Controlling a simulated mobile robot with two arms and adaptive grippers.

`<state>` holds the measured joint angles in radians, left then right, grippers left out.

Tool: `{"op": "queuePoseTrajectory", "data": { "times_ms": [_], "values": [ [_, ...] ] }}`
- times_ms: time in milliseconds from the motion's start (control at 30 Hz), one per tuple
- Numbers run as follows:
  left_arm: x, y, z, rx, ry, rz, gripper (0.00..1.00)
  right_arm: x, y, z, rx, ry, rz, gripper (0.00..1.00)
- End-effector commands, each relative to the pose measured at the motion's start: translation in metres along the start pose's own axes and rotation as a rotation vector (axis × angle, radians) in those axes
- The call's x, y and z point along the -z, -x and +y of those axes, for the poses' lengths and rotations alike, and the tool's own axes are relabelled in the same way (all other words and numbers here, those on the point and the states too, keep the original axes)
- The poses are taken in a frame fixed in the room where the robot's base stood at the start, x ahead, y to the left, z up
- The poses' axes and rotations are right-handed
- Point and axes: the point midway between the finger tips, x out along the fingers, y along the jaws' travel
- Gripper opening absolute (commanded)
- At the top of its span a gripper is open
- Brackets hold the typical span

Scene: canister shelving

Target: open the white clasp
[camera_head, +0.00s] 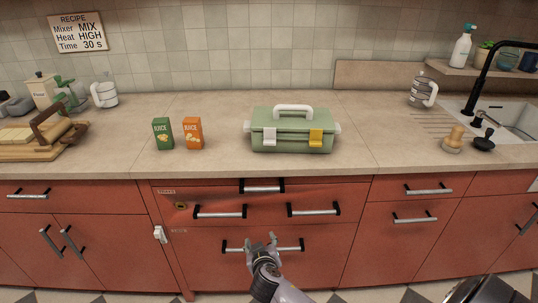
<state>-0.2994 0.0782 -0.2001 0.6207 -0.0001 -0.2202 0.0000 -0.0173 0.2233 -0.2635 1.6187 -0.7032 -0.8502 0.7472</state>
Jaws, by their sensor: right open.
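A green box (291,144) with a white top handle (293,109) stands on the counter, lid down. A white clasp (270,135) is on the left of its front and a yellow clasp (316,138) on the right. The white clasp looks shut against the front, though it is small in view. My right gripper (262,243) is open and empty, low in front of the red drawers, well below the counter and apart from the box. My left gripper is not in view.
Green (162,134) and orange (193,133) juice cartons stand left of the box. A cutting board (20,148) is at far left and a sink (510,118) at right. Drawer handles (220,212) stick out near my gripper. The counter before the box is clear.

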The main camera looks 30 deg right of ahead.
Motion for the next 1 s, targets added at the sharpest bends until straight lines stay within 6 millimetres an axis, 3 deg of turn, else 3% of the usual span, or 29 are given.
{"op": "queuePoseTrajectory", "data": {
  "times_ms": [33,100,200,300,433,567,1000],
  "values": [
    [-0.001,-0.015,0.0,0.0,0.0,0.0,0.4,0.042,0.007,0.013,-0.051,-0.066,0.097,0.53],
    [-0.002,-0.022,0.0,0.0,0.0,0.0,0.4,0.093,0.026,0.036,-0.117,-0.156,0.209,0.53],
    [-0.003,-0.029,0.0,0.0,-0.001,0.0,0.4,0.144,0.056,0.064,-0.183,-0.275,0.338,0.53],
    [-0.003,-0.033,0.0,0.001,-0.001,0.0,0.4,0.172,0.079,0.083,-0.223,-0.358,0.419,0.53],
    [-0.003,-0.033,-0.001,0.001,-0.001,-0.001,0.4,0.188,0.091,0.095,-0.243,-0.403,0.464,0.53],
    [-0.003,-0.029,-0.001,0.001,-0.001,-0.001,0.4,0.195,0.082,0.1,-0.246,-0.405,0.467,0.53],
    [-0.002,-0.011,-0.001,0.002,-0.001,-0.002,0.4,0.23,0.003,0.128,-0.245,-0.401,0.464,0.53]
  ]
}}
